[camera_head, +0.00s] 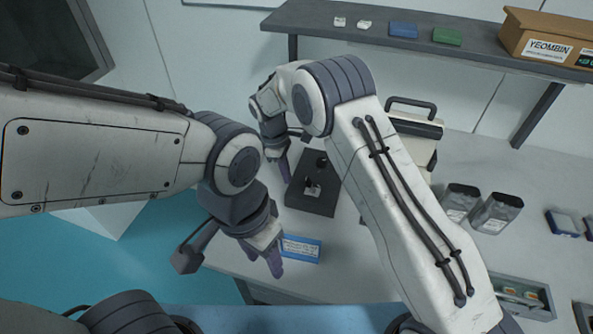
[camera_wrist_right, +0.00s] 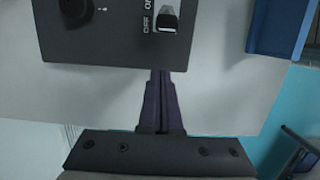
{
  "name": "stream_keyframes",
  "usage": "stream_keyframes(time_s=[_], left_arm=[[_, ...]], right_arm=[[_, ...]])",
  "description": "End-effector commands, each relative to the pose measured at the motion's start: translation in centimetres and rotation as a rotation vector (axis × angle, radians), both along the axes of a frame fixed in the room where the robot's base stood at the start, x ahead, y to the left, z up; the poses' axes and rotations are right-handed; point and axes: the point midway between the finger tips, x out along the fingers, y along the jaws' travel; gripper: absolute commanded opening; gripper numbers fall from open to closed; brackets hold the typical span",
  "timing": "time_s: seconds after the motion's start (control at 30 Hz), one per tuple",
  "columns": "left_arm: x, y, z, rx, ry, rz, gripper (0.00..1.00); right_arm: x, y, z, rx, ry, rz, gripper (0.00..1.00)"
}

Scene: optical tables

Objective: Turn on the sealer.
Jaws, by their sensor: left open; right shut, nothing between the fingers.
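A dark box (camera_head: 323,203) with a round knob and a light switch (camera_head: 312,188) sits on the table in the head view. In the right wrist view its panel (camera_wrist_right: 115,43) shows the knob (camera_wrist_right: 76,8) and the switch (camera_wrist_right: 167,20) beside ON and OFF lettering. My right gripper (camera_head: 284,172) is shut and empty at the box's left side. In the right wrist view its fingertips (camera_wrist_right: 161,76) overlap the panel's edge, just below the switch; contact cannot be told. My left gripper (camera_head: 273,264) is open, beside a blue sign.
The blue sign (camera_head: 302,248) lies near the table's front edge. A cream machine with a black handle (camera_head: 413,112) stands behind my right arm, partly hidden. A shelf (camera_head: 388,43) with a cardboard box (camera_head: 546,38) runs along the back.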

Motion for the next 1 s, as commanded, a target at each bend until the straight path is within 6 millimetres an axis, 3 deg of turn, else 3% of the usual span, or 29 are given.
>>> stream_keyframes(time_s=[0.07,0.13,0.4,0.7,0.73,0.87,1.0], left_arm=[[0.0,0.0,1.0,0.0,0.0,0.001,0.5],[0.0,0.0,1.8,0.0,0.0,0.001,0.5],[0.0,0.0,2.7,0.0,0.0,0.002,0.5],[0.0,0.0,2.6,0.0,0.0,0.001,0.5],[0.0,0.0,2.6,0.0,0.0,0.002,0.5],[0.0,0.0,2.6,0.0,0.0,0.001,0.5],[0.0,0.0,2.3,0.0,0.0,0.001,0.5]], right_arm=[[-0.2,-0.5,-0.8,0.0,0.002,-0.002,0.0],[-0.5,-1.6,0.3,0.0,0.0,-0.003,0.0],[-1.1,-3.4,1.0,0.001,0.0,-0.001,0.0],[-1.2,-3.5,1.0,0.001,0.0,-0.001,0.0],[-1.1,-2.6,1.0,0.001,-0.002,0.002,0.0],[-1.2,-3.0,1.0,0.008,-0.003,0.003,0.0],[-1.2,-2.0,1.1,0.037,-0.013,0.021,0.0]])
